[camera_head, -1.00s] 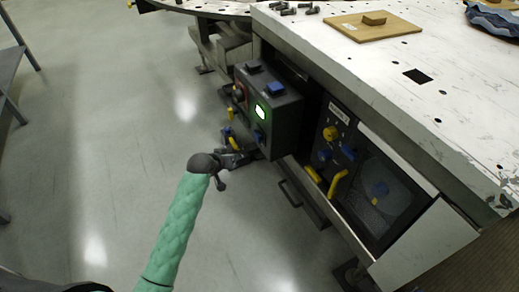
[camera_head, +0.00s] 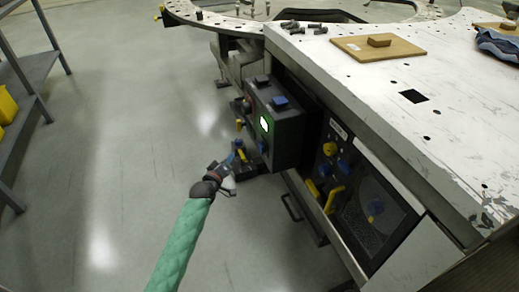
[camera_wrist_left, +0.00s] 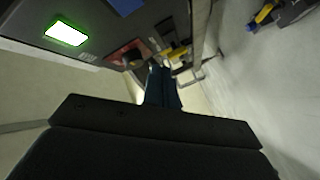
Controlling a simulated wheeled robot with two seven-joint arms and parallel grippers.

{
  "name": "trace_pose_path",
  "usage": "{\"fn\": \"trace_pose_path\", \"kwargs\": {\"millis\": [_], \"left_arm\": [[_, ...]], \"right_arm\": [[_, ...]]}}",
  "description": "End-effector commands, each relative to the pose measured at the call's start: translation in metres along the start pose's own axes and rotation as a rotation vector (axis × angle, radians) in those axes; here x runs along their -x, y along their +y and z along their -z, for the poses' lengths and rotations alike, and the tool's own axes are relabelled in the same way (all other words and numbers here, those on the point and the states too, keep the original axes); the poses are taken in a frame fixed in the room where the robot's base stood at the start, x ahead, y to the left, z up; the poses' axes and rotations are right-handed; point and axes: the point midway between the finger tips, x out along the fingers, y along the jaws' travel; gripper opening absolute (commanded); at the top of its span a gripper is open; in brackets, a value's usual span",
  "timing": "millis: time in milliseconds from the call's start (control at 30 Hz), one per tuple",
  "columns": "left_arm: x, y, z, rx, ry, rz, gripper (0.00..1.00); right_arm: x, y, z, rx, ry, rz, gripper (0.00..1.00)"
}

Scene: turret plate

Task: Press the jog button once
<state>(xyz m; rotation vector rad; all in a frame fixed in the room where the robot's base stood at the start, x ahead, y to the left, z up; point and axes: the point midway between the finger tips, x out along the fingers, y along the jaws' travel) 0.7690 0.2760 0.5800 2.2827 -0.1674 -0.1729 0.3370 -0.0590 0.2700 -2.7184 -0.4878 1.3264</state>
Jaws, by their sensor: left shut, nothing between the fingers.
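A dark control box (camera_head: 288,138) hangs at the table's near side. Its face has a lit green rectangle (camera_head: 265,123), a blue button (camera_head: 262,147) below it and a red part (camera_head: 248,104) above. A blue button (camera_head: 280,101) is on top. No label reads as jog, so I cannot tell which is the jog button. My left gripper (camera_head: 228,174) is left of and below the box, apart from it. In the left wrist view its dark blue fingers (camera_wrist_left: 161,88) are shut and empty; the green light (camera_wrist_left: 66,33) shows at upper left. My right gripper is not in view.
A lower panel (camera_head: 331,160) with yellow and blue knobs is right of the box. Yellow and blue parts (camera_head: 241,158) stand low beyond my gripper. The white table (camera_head: 450,130) holds a wooden board (camera_head: 360,55) and bolts (camera_head: 300,26). Open floor (camera_head: 110,160) is at left.

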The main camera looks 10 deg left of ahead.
Motion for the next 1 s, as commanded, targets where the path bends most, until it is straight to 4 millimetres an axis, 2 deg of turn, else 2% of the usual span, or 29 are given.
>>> {"fn": "trace_pose_path", "kwargs": {"millis": [333,767,1000], "left_arm": [[-0.007,0.005,-0.005,0.000,-0.001,0.000,0.00],[-0.042,0.030,-0.031,0.000,-0.001,0.000,0.00],[-0.056,0.042,-0.040,-0.001,-0.001,0.000,0.00]], "right_arm": [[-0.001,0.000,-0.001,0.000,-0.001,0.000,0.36],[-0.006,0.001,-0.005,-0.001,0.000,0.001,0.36],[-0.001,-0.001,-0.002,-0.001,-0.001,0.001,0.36]]}}
